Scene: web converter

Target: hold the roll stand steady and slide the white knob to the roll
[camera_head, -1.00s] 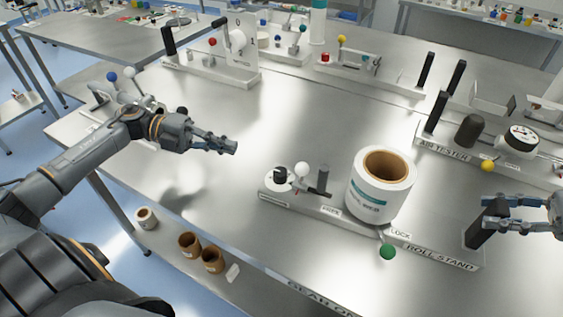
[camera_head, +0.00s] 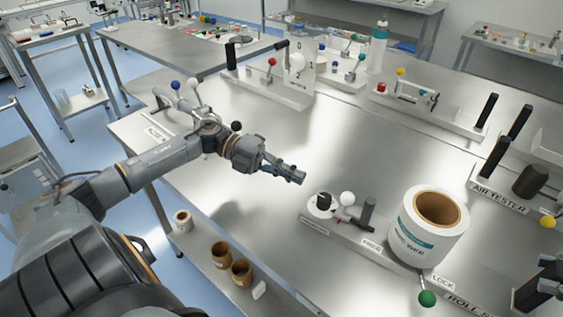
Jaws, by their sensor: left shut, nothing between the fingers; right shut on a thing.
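The roll stand (camera_head: 385,257) lies along the front of the steel table and carries a large white roll (camera_head: 418,232) with a brown core. The white knob (camera_head: 347,198) is left of the roll, by a dark upright post, with a gap to the roll. A green ball lever (camera_head: 427,298) hangs at the stand's front. My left gripper (camera_head: 301,177) is shut and empty above the table, left of and behind the white knob, apart from it. My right gripper (camera_head: 545,283) is at the right edge, partly cut off, shut on the stand's black handle (camera_head: 527,297).
The air tester (camera_head: 500,198) stands at the right, behind the stand. Devices with coloured knobs line the table's back. The middle of the table (camera_head: 350,145) is clear. Brown cores (camera_head: 220,254) sit on a lower shelf at the front left.

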